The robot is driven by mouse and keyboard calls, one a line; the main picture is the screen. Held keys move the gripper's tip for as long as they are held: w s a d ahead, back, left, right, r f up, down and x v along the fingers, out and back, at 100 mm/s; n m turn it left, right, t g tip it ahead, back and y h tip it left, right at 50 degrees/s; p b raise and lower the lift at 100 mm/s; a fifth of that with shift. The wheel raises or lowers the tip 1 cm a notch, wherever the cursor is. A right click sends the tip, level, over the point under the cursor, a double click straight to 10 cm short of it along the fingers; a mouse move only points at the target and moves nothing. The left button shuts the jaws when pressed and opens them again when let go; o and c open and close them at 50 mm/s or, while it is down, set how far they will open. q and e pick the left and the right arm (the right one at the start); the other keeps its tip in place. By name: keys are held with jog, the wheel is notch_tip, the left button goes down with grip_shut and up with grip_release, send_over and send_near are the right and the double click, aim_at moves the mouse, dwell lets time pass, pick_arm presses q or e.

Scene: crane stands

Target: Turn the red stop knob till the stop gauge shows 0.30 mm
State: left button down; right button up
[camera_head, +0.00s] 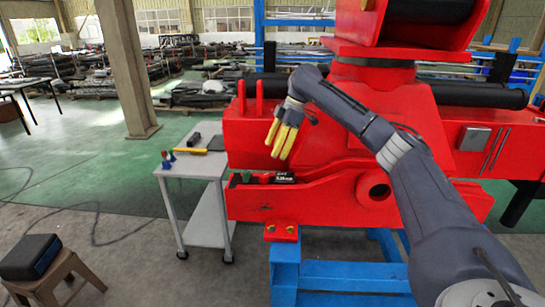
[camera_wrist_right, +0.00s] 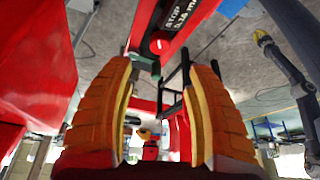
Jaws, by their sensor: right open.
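The stop gauge (camera_head: 285,177) is a small black display with white text on the red crane structure. It shows again at the top of the right wrist view (camera_wrist_right: 182,18), with "STOP" legible and the digits too blurred to read surely. The red stop knob (camera_wrist_right: 158,44) appears beside the gauge as a round red end with a pale mark; in the head view it hardly stands out from the red metal. My right gripper (camera_head: 283,140) points down above the gauge, its yellow fingers apart and empty. In the wrist view its open fingers (camera_wrist_right: 162,70) frame the knob without touching it. My left gripper is out of view.
A grey trolley (camera_head: 190,167) with small tools stands left of the crane. A stool (camera_head: 50,277) with a dark case (camera_head: 30,257) is at the lower left. A blue stand (camera_head: 330,275) supports the red beam. Red metal surrounds the gauge; open floor lies to the left.

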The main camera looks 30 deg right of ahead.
jog(key=shift+d+r, duration=0.15)
jog(key=shift+r, duration=0.15)
jog(key=shift+r, duration=0.15)
jog(key=w+a+r+g+h, duration=0.1)
jog(key=w+a+h, duration=0.15)
jog(key=a, duration=0.45)
jog(key=w+a+r+g+h, duration=0.1)
jog(key=w+a, duration=0.3)
jog(key=a, duration=0.3)
jog(key=m+g+h, duration=0.3)
jog(key=m+h, duration=0.1)
jog(key=m, duration=0.1)
send_near(264, 174)
jog(key=x, duration=1)
jog(key=shift+s+f, duration=0.1)
jog(key=shift+f, duration=0.05)
